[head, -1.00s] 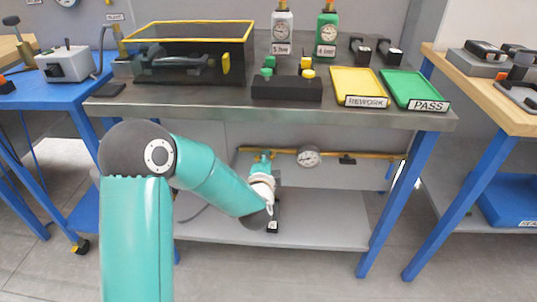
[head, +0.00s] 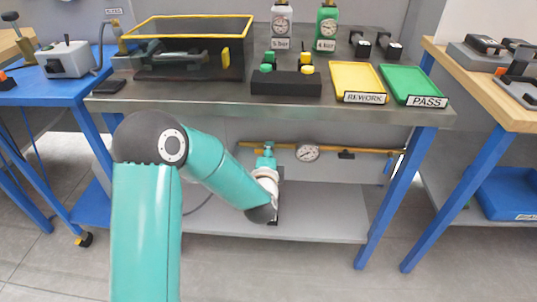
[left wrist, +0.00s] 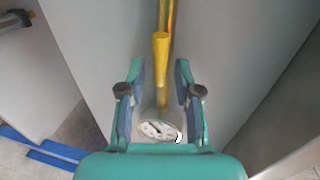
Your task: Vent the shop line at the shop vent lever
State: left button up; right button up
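A yellow pipe (head: 370,150) with a round white gauge (head: 307,152) runs along the back below the grey bench. A small dark fitting (head: 346,154) sits on the pipe right of the gauge. My left gripper (head: 266,157) is under the bench at the left part of the pipe, left of the gauge. In the left wrist view its fingers are spread, with a yellow bar (left wrist: 160,48) showing between them; I cannot tell whether they touch it. I cannot tell for sure which part is the vent lever. My right gripper is out of view.
The bench top (head: 200,98) overhangs the arm, and a lower shelf (head: 320,215) lies beneath it. A blue leg (head: 395,200) stands at the right. A yellow-framed box (head: 190,50), a yellow tray (head: 355,78) and a green tray (head: 410,82) are on top.

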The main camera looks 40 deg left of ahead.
pick_arm(q)
jog(key=shift+s+a, duration=0.1)
jog(key=shift+a, duration=0.05)
jog(key=shift+s, duration=0.1)
jog(key=v, duration=0.7)
jog(key=shift+s, duration=0.1)
dwell(0.4)
